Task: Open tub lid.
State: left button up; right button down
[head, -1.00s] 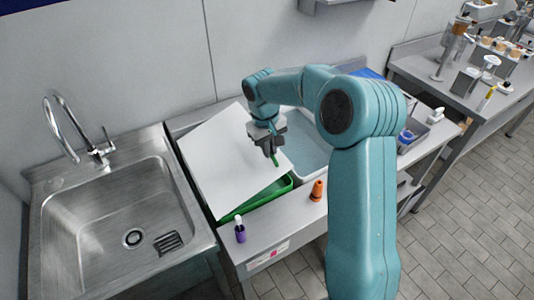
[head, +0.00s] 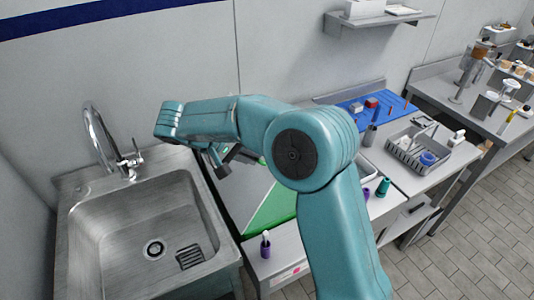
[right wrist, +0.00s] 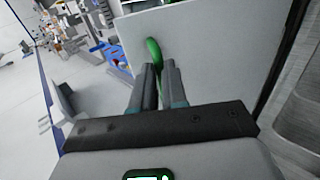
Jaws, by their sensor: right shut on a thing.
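The tub's flat white lid (head: 240,192) shows partly in the head view, left of my arm, tilted over the tub. Bright green of the tub (head: 276,210) shows beside it on the right. In the right wrist view the lid (right wrist: 215,50) is a broad pale panel with a green handle (right wrist: 154,50). My right gripper (head: 218,156) is shut on this handle; its fingertips (right wrist: 161,68) meet around the handle's near end. In the head view my forearm hides the handle and the lid's far part. My left gripper is not in view.
A steel sink (head: 150,235) with a tap (head: 100,140) lies close on the left. A purple piece (head: 265,246) stands at the bench front. A teal cone (head: 383,187) stands right of my arm, near a grey basket (head: 415,155) and a blue mat (head: 375,108).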

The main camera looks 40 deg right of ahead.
jog(key=w+a+p, duration=0.1)
jog(key=w+a, duration=0.2)
jog(key=a, duration=0.9)
jog(key=shift+w+a+f+p, duration=0.15)
jog(key=shift+w+f+p, duration=0.1)
jog(key=shift+p, duration=0.1)
jog(key=c, duration=1.2)
grip_release()
jog(key=shift+w, duration=0.1)
jog(key=shift+o, duration=0.2)
jog(key=v, duration=0.7)
jog(key=shift+w+d+r, duration=0.15)
jog(key=shift+w+d, duration=0.05)
jog(key=shift+w, duration=0.05)
jog(key=shift+a, duration=0.1)
